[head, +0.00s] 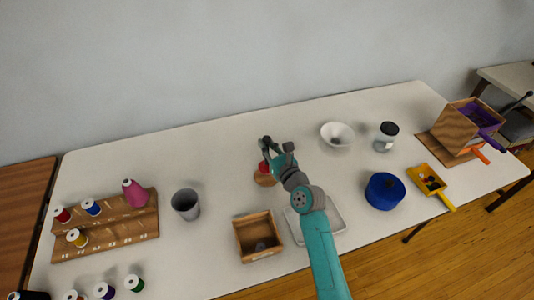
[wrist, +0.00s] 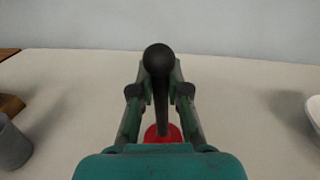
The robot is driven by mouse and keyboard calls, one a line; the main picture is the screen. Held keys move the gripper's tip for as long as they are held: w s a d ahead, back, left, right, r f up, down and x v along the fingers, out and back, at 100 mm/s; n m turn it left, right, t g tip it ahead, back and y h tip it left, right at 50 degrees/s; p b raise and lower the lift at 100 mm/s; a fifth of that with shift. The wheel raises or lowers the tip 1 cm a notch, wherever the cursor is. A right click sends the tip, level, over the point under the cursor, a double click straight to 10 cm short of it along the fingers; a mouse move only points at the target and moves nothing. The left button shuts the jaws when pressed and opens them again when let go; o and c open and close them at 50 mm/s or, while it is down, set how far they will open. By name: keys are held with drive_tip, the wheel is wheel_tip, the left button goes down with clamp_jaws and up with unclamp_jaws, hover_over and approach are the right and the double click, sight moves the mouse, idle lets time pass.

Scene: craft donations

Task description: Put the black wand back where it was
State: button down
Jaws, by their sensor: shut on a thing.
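My gripper (head: 276,148) is over the middle of the table, and its fingers (wrist: 160,85) are closed around the black wand. The wand (wrist: 158,58) has a round black ball at its end and a thin dark shaft running down between the fingers. A red piece (wrist: 152,133) shows behind the shaft's lower part in the wrist view. In the head view a red piece (head: 262,168) shows just below the gripper, by a round wooden disc (head: 265,181). I cannot tell whether the wand touches either. In the head view the wand is hard to separate from the dark fingers.
A grey cup (head: 186,204) and a wooden spool rack (head: 110,230) stand to the left. A wooden box (head: 240,240) and a pale tray (head: 335,228) are in front. A white bowl (head: 338,134), a jar (head: 385,138) and a blue pot (head: 384,191) are to the right. The table behind the gripper is clear.

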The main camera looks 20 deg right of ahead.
sight(267, 166)
drive_tip(key=shift+f, duration=1.85)
drive_tip(key=c, duration=1.2)
unclamp_jaws()
drive_tip(key=shift+f, duration=0.1)
drive_tip(key=shift+o, duration=0.2)
drive_tip(key=s+d, duration=0.2)
drive_tip(key=s, duration=1)
drive_tip(key=shift+d, duration=0.1)
